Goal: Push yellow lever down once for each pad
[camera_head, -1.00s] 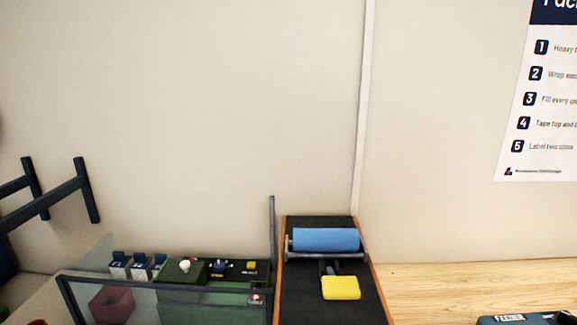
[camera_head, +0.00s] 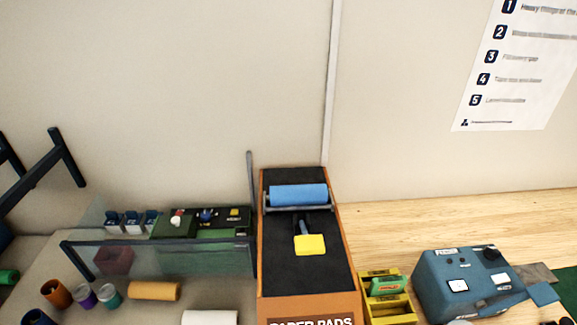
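A paper pad machine (camera_head: 279,256) stands at the middle of the view, with a black top, orange sides and a "PAPER PADS" label at its lower front edge. A blue roller (camera_head: 298,195) lies across its far part. The yellow lever (camera_head: 310,245) is a yellow paddle on a dark stem in front of the roller, over the black top. No paper pad can be made out. Neither of my grippers is in view.
Left is a green machine (camera_head: 203,219) behind a clear guard, with several rolls and cups such as an orange roll (camera_head: 154,291) before it. Right are a yellow rack (camera_head: 386,307) and a blue-grey machine (camera_head: 470,284). The wooden table (camera_head: 420,222) is clear behind them.

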